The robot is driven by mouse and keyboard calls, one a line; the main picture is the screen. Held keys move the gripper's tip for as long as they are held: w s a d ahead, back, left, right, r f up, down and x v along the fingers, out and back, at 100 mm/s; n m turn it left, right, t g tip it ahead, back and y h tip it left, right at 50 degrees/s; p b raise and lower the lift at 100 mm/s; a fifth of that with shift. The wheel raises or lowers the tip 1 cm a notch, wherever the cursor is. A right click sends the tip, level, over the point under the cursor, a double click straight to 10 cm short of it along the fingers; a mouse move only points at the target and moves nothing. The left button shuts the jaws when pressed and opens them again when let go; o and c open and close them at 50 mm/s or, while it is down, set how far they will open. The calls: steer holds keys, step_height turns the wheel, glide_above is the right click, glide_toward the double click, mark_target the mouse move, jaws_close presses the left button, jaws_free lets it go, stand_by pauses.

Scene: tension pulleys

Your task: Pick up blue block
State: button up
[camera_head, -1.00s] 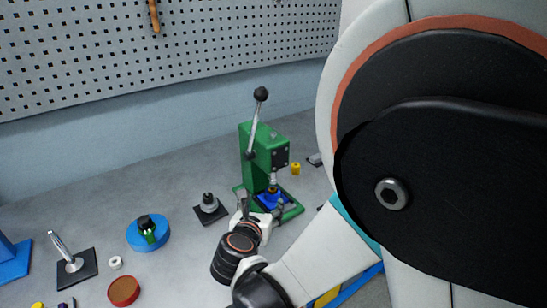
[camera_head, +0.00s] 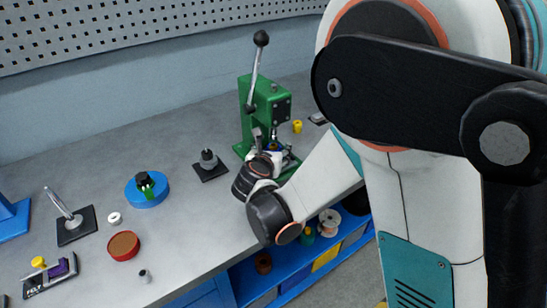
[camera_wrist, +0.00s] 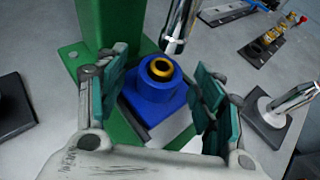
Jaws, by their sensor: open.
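The blue block (camera_wrist: 151,97) sits on the base of the green press (camera_head: 266,108), under its metal ram (camera_wrist: 179,22). A yellow-and-black ring part (camera_wrist: 160,68) sits in the top of the block. My gripper (camera_wrist: 162,90) is open, with one teal-padded finger on each side of the block in the wrist view. Whether the pads touch it cannot be told. In the head view, my wrist and gripper (camera_head: 262,150) hide most of the block.
A black-based post (camera_head: 209,163), a blue round stand (camera_head: 147,190), a red round container (camera_head: 123,246) and a black plate with a metal rod (camera_head: 70,220) stand on the grey bench to the left. A yellow part (camera_head: 297,127) lies right of the press.

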steer(key=shift+r, duration=0.1)
steer(key=shift+c, duration=0.6)
steer(key=c, duration=1.3)
jaws_close()
steer(key=shift+r, duration=0.15)
